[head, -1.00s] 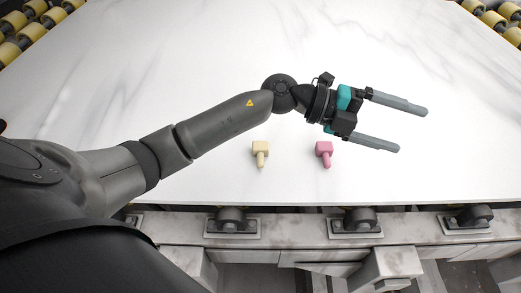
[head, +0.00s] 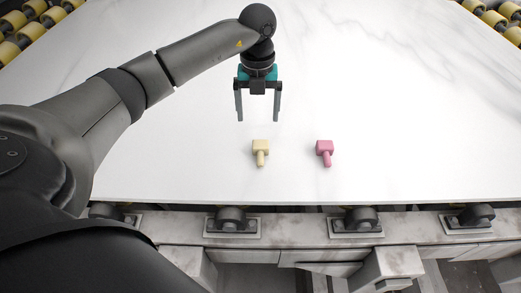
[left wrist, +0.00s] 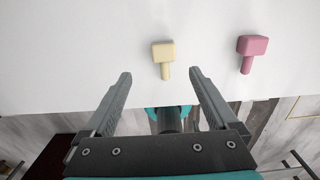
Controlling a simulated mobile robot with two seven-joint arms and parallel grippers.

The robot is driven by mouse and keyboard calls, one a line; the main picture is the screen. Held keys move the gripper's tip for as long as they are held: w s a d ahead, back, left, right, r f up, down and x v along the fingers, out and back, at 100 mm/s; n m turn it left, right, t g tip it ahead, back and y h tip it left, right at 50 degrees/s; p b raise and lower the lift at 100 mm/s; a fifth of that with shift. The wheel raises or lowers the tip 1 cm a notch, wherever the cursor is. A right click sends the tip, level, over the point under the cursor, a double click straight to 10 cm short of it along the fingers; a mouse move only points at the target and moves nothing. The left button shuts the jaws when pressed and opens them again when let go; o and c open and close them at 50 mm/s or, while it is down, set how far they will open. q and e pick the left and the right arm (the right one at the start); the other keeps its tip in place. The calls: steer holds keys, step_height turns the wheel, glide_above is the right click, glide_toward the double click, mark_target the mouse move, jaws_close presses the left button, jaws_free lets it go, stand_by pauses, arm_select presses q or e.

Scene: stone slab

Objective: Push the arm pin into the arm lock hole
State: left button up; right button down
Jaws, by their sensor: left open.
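My left gripper (head: 258,119) hangs over the slab with its two grey fingers pointing toward the near edge, apart and empty. A pale yellow pin (head: 260,147), with a blocky head and a short round shaft, lies on the slab just beyond the fingertips. A pink pin (head: 324,148) of like shape lies to its right. In the left wrist view, the yellow pin (left wrist: 163,52) appears just above the gap between the fingers (left wrist: 160,74), and the pink pin (left wrist: 250,48) is to the right. No lock hole can be made out. My right gripper is out of view.
The white stone slab (head: 410,110) is wide and otherwise clear around the pins. A grey support frame (head: 290,240) with dark rollers (head: 355,218) runs along its near edge. Yellow rollers (head: 33,30) show at the far corners.

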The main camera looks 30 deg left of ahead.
arm_select(q)
glide_above(260, 146)
steer(key=f, duration=0.5)
steer(key=shift+w+a+f+b, duration=0.3)
steer(key=shift+a+f+b, duration=0.05)
steer(key=shift+a, duration=0.05)
steer(key=f, duration=0.3)
steer(key=f+b, duration=0.1)
steer(key=f, duration=0.1)
steer(key=shift+s+d+f, duration=0.1)
steer(key=shift+s+d, duration=0.1)
steer(key=shift+d, duration=0.2)
jaws_close()
